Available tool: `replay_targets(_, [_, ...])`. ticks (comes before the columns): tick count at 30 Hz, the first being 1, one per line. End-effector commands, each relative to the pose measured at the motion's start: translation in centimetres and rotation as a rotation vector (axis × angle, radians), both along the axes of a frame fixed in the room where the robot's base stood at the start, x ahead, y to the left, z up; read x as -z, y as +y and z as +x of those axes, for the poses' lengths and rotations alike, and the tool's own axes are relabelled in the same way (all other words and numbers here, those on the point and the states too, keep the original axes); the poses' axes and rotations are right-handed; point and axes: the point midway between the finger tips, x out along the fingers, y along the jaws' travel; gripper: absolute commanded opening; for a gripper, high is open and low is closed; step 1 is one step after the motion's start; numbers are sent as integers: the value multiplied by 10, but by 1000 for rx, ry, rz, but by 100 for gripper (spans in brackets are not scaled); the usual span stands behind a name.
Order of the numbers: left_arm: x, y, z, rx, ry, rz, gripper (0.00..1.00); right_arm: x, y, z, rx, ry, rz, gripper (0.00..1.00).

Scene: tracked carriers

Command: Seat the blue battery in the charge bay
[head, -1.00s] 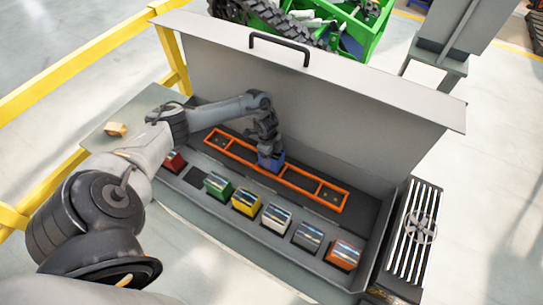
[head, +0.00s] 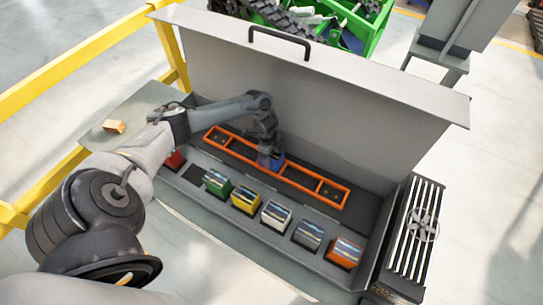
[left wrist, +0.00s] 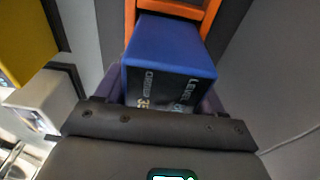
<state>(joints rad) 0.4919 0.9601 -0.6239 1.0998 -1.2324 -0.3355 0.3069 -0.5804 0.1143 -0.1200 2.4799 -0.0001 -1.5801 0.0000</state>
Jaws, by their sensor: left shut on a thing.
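The blue battery (head: 278,161) is at the middle of the orange charge-bay frame (head: 320,175), inside the open grey case. My left gripper (head: 269,153) is shut on the battery from above. In the left wrist view the battery (left wrist: 168,55) sits between the fingers, its lettered face toward the camera. The orange frame (left wrist: 180,10) shows just beyond it there. The battery's lower end is hidden, so I cannot tell how deep it sits. My right gripper is not in view.
Green (head: 217,182), yellow (head: 245,199), white (head: 276,215), grey (head: 308,235) and orange (head: 345,252) blocks stand in a row along the case's front. A red block (head: 174,160) is partly behind my arm. The raised grey lid (head: 320,95) stands behind the bay.

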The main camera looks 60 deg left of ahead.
Motion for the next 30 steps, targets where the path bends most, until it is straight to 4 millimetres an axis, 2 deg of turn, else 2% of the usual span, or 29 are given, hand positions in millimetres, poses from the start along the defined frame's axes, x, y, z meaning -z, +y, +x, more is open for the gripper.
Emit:
replay_targets(4, [2,0,1,0,-4,0,1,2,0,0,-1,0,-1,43])
replay_targets(5, [2,0,1,0,-4,0,70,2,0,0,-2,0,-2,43])
replay_targets(10, [2,0,1,0,-2,0,96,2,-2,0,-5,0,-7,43])
replay_targets(11, [2,0,1,0,-2,0,98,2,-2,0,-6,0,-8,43])
replay_targets(22, [-1,1,-1,0,1,1,98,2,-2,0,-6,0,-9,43])
replay_targets(26, [-14,3,-1,1,0,1,98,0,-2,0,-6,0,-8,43])
replay_targets(30, [-38,5,-2,2,-4,2,98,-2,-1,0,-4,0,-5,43])
